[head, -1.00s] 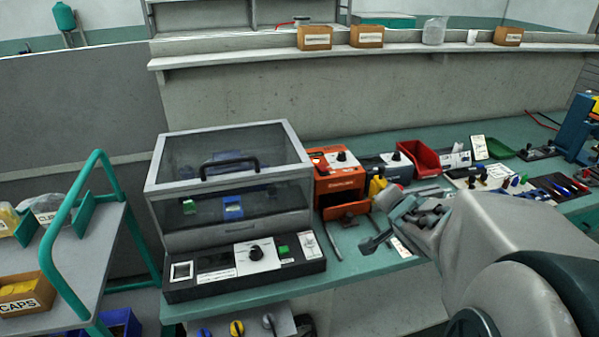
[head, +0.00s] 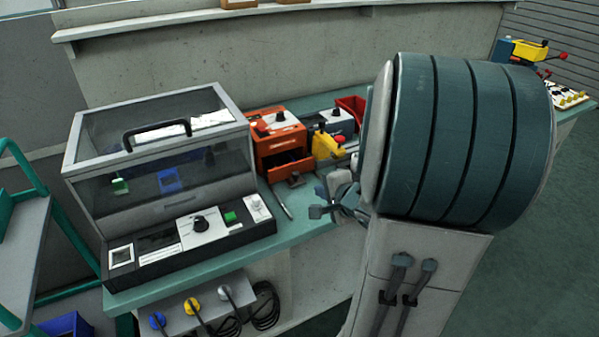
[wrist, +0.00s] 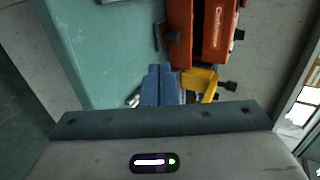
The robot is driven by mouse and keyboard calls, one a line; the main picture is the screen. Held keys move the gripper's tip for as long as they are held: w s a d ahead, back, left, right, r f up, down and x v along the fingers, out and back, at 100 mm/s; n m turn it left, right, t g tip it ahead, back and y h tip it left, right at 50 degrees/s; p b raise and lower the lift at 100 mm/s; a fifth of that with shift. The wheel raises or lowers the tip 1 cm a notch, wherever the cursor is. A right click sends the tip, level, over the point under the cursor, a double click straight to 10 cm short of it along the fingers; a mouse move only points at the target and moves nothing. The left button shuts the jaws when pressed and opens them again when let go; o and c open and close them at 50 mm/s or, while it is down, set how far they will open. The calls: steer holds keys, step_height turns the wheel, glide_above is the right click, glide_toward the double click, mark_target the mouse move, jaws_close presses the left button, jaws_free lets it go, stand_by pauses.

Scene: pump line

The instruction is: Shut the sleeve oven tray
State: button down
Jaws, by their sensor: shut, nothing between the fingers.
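The sleeve oven is the orange box (head: 277,122) on the bench, right of the large clear-lidded machine. Its orange tray (head: 293,169) sticks out low at the front, with a dark gap above it and a dark handle in front. The oven also shows at the top of the wrist view (wrist: 220,38), with the tray front (wrist: 180,32) at its left. My gripper (head: 318,212) is in front and to the right of the tray, over the bench's front edge. Its blue-grey fingers (wrist: 160,84) are shut and empty, apart from the tray.
A yellow object (head: 325,144) stands close beside the oven on the right; it shows near my fingers in the wrist view. The clear-lidded machine (head: 160,180) fills the bench to the left. A thin tool (head: 283,203) lies between. A red bin (head: 352,108) is behind.

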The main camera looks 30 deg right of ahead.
mark_target(298, 178)
steer(key=shift+w+f+p, duration=0.25)
steer(key=shift+w+p, duration=0.4)
steer(key=shift+p, duration=1)
steer(key=x, duration=0.2)
steer(key=b+x, duration=0.1)
steer(key=x, duration=0.2)
steer(key=shift+s+f, duration=0.2)
steer(key=shift+f, duration=0.15)
steer(key=w, duration=0.3)
steer(key=shift+w, duration=0.3)
steer(key=shift+w+r, duration=0.1)
steer(key=shift+w, duration=0.35)
